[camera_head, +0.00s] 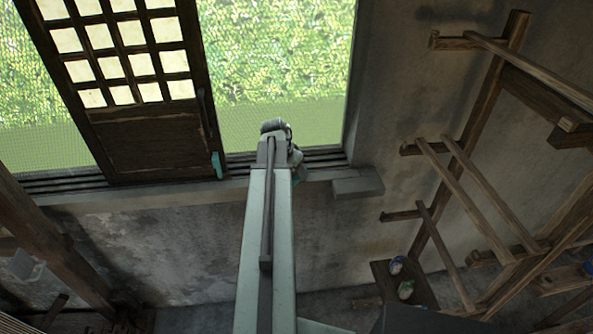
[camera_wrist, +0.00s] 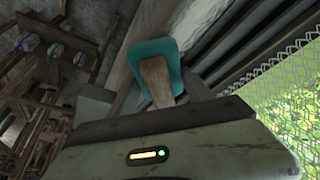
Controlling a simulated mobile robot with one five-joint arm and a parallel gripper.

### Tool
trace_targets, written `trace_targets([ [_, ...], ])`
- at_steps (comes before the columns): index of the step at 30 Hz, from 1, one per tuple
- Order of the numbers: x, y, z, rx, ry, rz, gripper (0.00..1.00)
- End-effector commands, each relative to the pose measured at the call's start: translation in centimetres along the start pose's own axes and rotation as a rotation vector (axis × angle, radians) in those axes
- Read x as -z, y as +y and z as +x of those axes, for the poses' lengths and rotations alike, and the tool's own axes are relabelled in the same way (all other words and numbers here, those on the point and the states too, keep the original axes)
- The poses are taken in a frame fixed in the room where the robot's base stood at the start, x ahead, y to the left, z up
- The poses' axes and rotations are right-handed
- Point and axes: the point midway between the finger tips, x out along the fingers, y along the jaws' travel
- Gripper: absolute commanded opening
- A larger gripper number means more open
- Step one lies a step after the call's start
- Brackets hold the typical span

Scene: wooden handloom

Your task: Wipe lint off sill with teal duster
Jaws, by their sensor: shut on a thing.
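The teal duster (camera_wrist: 150,50) shows in the wrist view, its wooden handle (camera_wrist: 157,82) pointing back toward my gripper (camera_wrist: 158,115). My gripper is shut on the handle. The duster's head lies against the window sill beside the dark rails; firm contact cannot be told. In the head view my arm reaches to the sill (camera_head: 150,196) near its right end, and hides most of my gripper and the duster. I cannot make out any lint in either view.
A dark lattice door panel (camera_head: 150,140) stands at the left of the opening, with a small teal piece (camera_head: 217,165) at its lower edge. A grey block (camera_head: 358,183) juts out right of my arm. Wooden loom beams (camera_head: 470,190) stand further right. Mesh (camera_wrist: 285,75) covers the opening.

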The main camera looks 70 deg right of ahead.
Motion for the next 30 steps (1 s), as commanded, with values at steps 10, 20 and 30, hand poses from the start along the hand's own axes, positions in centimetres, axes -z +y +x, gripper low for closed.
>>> trace_targets([
  [10, -1.8, -1.8, -0.4, 0.005, -0.007, 0.001, 0.26],
  [20, -3.4, -3.5, -1.2, 0.005, -0.009, -0.002, 0.26],
  [30, -4.2, -4.4, -1.7, 0.004, -0.006, 0.000, 0.26],
])
